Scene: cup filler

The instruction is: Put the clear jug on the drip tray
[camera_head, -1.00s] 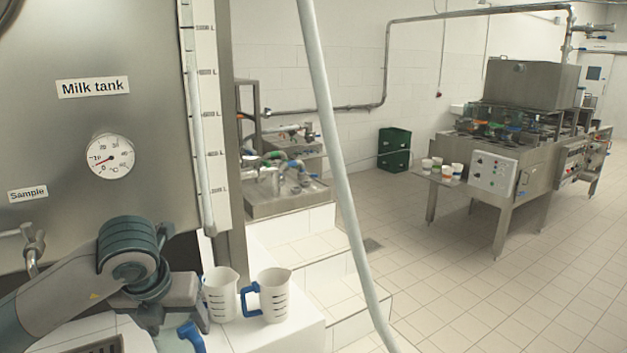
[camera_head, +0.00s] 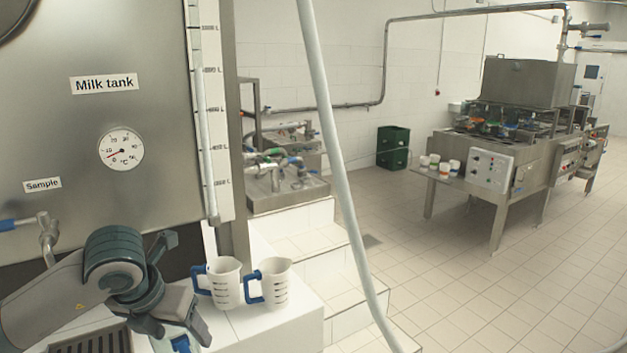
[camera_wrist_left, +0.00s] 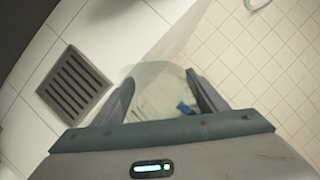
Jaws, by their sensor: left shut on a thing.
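My left gripper (camera_head: 182,322) is shut on the clear jug (camera_head: 200,336), which is see-through with a blue handle and is cut by the bottom edge of the head view. In the left wrist view the clear jug (camera_wrist_left: 160,82) sits between the two fingers of my left gripper (camera_wrist_left: 160,92). The drip tray, a dark slotted grate (camera_wrist_left: 73,72), lies to the left of the jug there, apart from it. In the head view the drip tray (camera_head: 98,340) shows at the bottom left, left of the gripper and below the tank's tap. My right gripper is not in view.
Two white jugs with blue handles (camera_head: 225,284) (camera_head: 275,284) stand on the white ledge (camera_head: 262,325) right of my gripper. The sample tap (camera_head: 48,232) sticks out from the milk tank (camera_head: 150,60). A pale hose (camera_head: 335,160) hangs in front; steps drop away right.

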